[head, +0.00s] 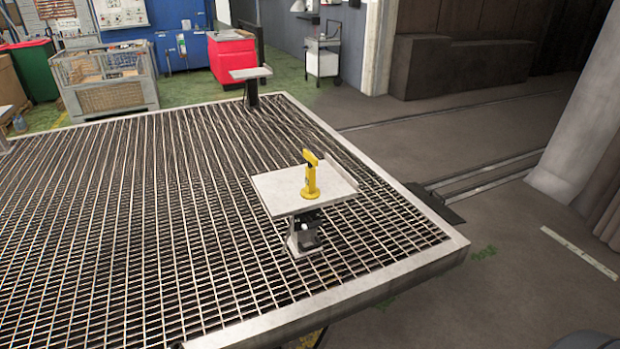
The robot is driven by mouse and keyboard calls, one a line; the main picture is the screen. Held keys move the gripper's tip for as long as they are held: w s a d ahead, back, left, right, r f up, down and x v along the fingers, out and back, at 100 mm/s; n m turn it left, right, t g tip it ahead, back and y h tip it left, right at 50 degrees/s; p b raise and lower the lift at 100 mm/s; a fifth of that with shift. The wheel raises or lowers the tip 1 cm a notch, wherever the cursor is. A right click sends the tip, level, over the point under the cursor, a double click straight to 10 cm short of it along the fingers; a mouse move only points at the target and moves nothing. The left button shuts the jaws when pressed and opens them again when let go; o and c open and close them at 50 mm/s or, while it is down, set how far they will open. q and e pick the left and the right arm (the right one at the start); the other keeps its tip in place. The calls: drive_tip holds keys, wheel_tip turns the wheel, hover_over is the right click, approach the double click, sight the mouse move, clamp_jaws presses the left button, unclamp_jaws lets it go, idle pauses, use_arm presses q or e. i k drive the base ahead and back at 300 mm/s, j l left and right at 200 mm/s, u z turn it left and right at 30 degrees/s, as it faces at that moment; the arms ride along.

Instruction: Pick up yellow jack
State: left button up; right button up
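The yellow jack (310,180) stands upright on a small pale square table (277,188), toward its right side. Its base rests on the tabletop and a short arm sticks out at its top. The table stands on a short post over the metal grating, near the grating's right corner. Neither my left nor my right gripper is in the head view.
The grating platform (130,220) has a raised pale rim (400,272). Another small table (250,73) stands at the far edge. A wire crate (106,82), a red cabinet (231,57) and a trolley (322,58) are behind. Open floor with rails lies to the right.

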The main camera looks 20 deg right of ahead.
sight(310, 192)
drive_tip(key=l, duration=0.45)
drive_tip(key=i+l+z, duration=0.1)
drive_tip(key=l, duration=0.35)
drive_tip(key=i+l+z, duration=0.1)
drive_tip(key=l, duration=0.35)
drive_tip(key=i+l, duration=0.1)
drive_tip(key=l, duration=0.35)
